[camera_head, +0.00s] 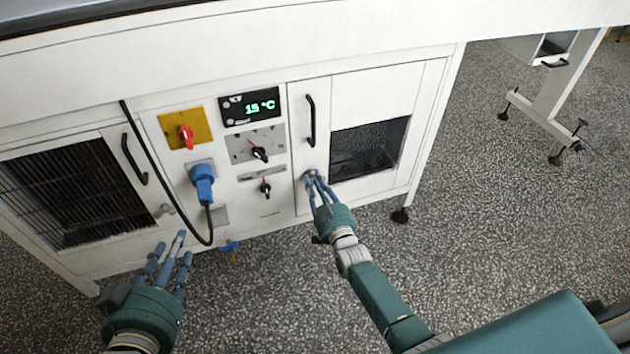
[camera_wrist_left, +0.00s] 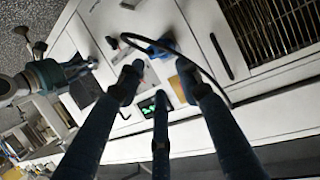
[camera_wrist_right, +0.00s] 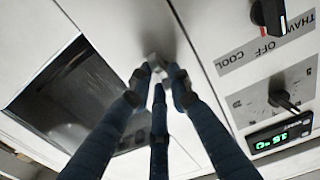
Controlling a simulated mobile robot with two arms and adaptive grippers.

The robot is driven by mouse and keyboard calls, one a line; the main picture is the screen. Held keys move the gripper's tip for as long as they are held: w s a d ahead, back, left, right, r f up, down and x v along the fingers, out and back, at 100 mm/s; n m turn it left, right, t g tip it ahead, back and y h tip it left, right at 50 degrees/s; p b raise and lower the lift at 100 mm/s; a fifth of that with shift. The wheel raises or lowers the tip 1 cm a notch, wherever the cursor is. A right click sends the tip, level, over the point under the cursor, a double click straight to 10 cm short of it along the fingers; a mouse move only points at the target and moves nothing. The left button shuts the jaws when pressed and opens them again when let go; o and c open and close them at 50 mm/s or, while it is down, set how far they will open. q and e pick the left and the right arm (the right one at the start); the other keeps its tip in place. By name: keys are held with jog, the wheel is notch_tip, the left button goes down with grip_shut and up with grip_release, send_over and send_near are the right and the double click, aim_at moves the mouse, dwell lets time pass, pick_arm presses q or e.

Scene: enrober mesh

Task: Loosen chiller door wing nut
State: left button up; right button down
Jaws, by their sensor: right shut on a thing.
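The white door on the right of the cabinet (camera_head: 375,95) has a black handle and a dark mesh window. My right gripper (camera_head: 315,178) reaches to the lower left of this door, below the handle. In the right wrist view, its fingers (camera_wrist_right: 156,82) close around a small grey wing nut (camera_wrist_right: 153,62), mostly hidden by the fingertips. My left gripper (camera_head: 170,245) is open and empty, in front of the left door. It also shows in the left wrist view (camera_wrist_left: 160,80), with its fingers apart. Another grey wing nut (camera_head: 163,210) sits at the left door's lower right.
Between the doors are a red switch on a yellow plate (camera_head: 174,130), a green "15 °C" display (camera_head: 250,107), two black knobs and a blue plug (camera_head: 203,185). The plug's black cable (camera_head: 150,165) loops near my left gripper.

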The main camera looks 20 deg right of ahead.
pick_arm(q)
jog(key=shift+s+a+f, duration=0.15)
jog(key=shift+s+f, duration=0.1)
jog(key=shift+f, duration=0.25)
pick_arm(e)
jog(key=shift+d+n, duration=0.1)
jog(key=shift+n, duration=0.3)
jog(key=c, duration=1.7)
grip_release()
jog(key=shift+o, duration=0.2)
jog(key=s, duration=1.2)
jog(key=shift+d, duration=0.2)
